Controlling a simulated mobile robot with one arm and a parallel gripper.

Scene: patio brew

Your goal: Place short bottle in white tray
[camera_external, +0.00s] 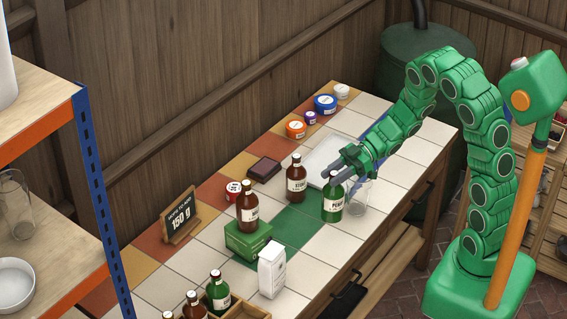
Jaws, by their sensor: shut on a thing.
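My gripper (338,177) reaches in from the right, shut on the neck of a short green bottle (333,205) with a white label. The bottle is upright; whether its base touches the tiles I cannot tell. The white tray (322,157) lies flat on the table behind my gripper, partly hidden by it. A brown bottle (297,184) stands just left of the tray's near end. Another brown bottle (247,209) stands on a green box farther left.
A clear glass (358,197) stands close right of the green bottle. A white carton (271,270), a dark block (264,169), a small red-and-white tin (233,191) and a sign (179,216) are on the table. Jars (325,104) line the back. A wooden crate (245,310) with bottles is in front.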

